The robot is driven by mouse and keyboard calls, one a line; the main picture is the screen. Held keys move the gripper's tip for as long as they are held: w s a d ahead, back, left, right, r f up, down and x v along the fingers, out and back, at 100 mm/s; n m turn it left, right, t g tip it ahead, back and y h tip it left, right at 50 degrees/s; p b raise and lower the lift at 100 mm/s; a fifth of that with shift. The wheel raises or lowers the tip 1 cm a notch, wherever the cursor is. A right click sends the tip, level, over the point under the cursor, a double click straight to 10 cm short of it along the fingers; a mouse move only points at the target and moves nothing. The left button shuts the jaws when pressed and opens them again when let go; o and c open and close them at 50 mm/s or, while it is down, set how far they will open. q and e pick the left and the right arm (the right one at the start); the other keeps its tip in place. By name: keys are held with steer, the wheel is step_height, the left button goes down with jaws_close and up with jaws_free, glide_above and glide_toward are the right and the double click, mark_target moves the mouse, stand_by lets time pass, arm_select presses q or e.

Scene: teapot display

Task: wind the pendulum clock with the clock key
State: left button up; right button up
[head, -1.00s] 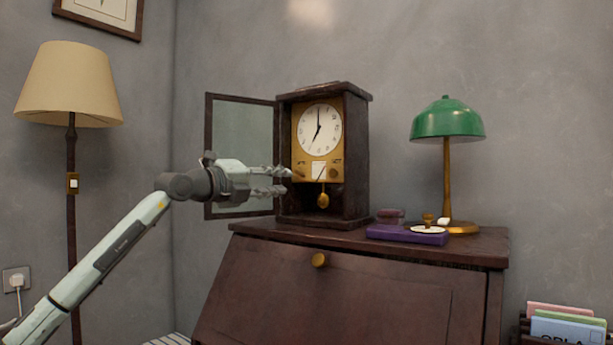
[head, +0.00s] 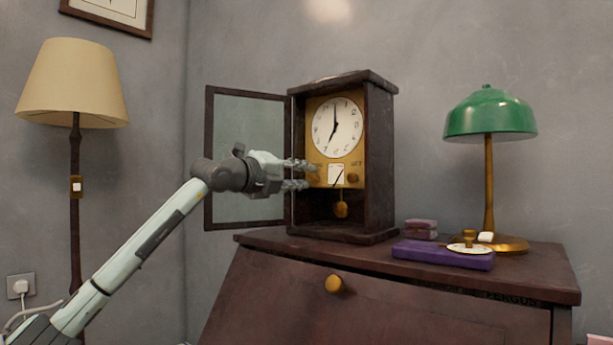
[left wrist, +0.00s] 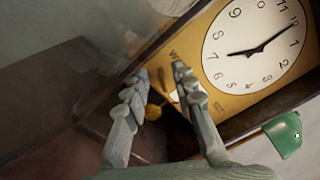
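The pendulum clock (head: 381,150) stands on the desk with its glass door (head: 248,150) swung open to the left. Its white dial (head: 335,127) and brass plate show, with a small white card and a round knob (head: 353,178) below the dial. The brass pendulum bob (head: 341,209) hangs lower; it also shows in the left wrist view (left wrist: 153,112). My left gripper (head: 306,175) is at the plate's lower left, fingers apart, with a small brassy piece (head: 315,177) by the tips. I cannot tell whether that is the clock key. In the left wrist view the fingertips (left wrist: 160,75) are apart.
The desk (head: 400,300) has a purple book (head: 440,256) with a white dish (head: 455,248) and small brass object on it. A green lamp (head: 489,112) stands at right, a floor lamp (head: 72,82) at left. The open door is close behind my left gripper.

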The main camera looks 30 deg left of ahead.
arm_select(q)
steer(key=shift+w, duration=0.3)
steer(key=shift+d, duration=0.1)
jaws_close()
steer(key=shift+r+m, duration=0.1)
steer(key=shift+m, duration=0.2)
